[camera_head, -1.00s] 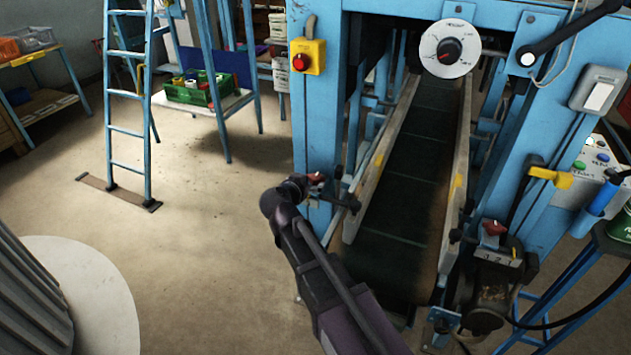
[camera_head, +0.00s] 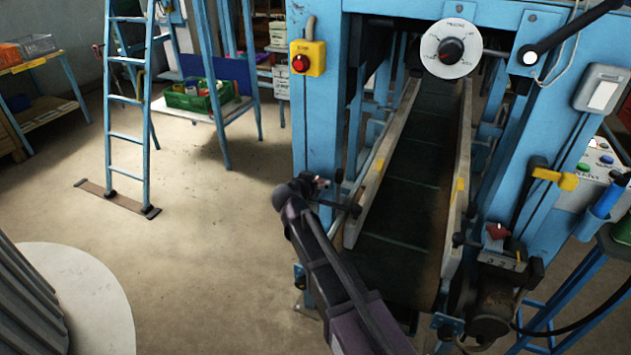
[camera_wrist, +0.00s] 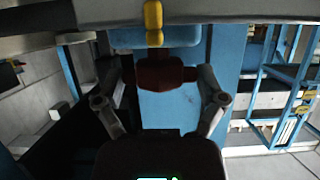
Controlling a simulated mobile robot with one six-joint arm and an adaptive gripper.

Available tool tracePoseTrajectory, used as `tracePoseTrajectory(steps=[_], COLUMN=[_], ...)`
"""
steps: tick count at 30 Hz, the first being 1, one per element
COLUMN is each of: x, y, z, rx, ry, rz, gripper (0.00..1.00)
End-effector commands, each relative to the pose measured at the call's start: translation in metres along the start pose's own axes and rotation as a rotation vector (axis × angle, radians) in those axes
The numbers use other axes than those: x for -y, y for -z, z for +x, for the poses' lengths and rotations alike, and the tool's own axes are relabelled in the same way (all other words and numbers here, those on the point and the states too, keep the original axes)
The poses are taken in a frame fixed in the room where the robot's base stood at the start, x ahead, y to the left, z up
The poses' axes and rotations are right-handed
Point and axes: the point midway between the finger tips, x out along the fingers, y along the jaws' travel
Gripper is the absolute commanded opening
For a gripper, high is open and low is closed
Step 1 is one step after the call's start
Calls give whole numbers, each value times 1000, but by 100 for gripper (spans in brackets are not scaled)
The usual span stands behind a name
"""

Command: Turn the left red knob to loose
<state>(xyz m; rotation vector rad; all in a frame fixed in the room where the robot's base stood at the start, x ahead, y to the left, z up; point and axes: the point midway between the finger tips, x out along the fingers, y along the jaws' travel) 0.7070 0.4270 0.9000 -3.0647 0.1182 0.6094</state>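The left red knob (camera_wrist: 158,75) shows dark red in the wrist view, straight ahead of my gripper and between its two fingers. A yellow-tipped part (camera_wrist: 154,20) stands above it. My gripper (camera_head: 320,184) is at the left front post of the blue machine and hides most of this knob in the head view. The fingers look open, one on each side of the knob; contact is not clear to see. A second red knob (camera_head: 496,231) sits on the right side of the conveyor, away from my gripper.
The dark conveyor belt (camera_head: 405,200) runs between side rails just right of my gripper. A yellow box with a red button (camera_head: 307,58) and a white dial (camera_head: 451,50) are above. Open floor lies left, with a blue ladder (camera_head: 127,110) farther back.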

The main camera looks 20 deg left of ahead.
Motion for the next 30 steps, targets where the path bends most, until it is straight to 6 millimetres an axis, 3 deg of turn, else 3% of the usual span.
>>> tracePoseTrajectory(steps=[1,3,16,30], x=[0,0,-1,-2], y=[0,0,0,-1], z=[0,0,0,1], rx=[0,0,3,5], ry=[0,0,40,222], rz=[0,1,-17,-91], gripper=[55,41,41,41])
